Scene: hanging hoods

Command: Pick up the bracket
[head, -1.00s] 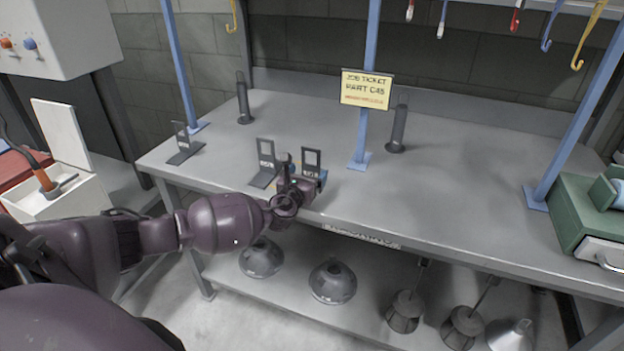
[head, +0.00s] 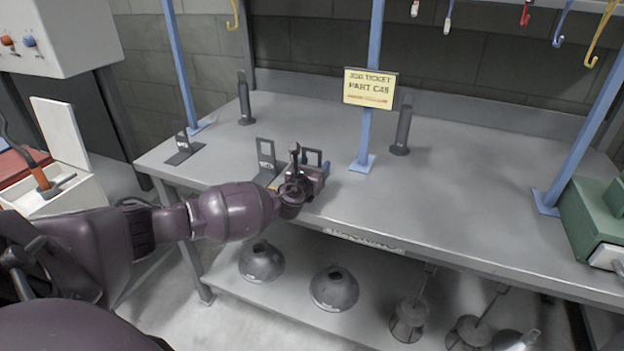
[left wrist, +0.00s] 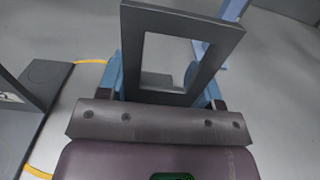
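Several dark grey L-shaped brackets with a square window stand on the grey workbench (head: 450,190). One bracket (head: 312,155) stands at my left gripper (head: 318,172), near the bench's front edge, and is partly hidden by it. In the left wrist view this bracket (left wrist: 133,50) rises upright in front of the gripper. The blue fingers (left wrist: 160,84) are spread wide at its two sides; contact is not clear. A second bracket (head: 266,155) stands just left, and a third bracket (head: 183,150) farther left. My right gripper is out of view.
A yellow job ticket sign (head: 369,88) hangs on a blue post (head: 364,140) behind the gripper. Dark upright cylinders (head: 402,127) stand at the back. A green box (head: 595,215) sits at the right. Lamp hoods (head: 334,289) lie on the lower shelf. The bench's right middle is clear.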

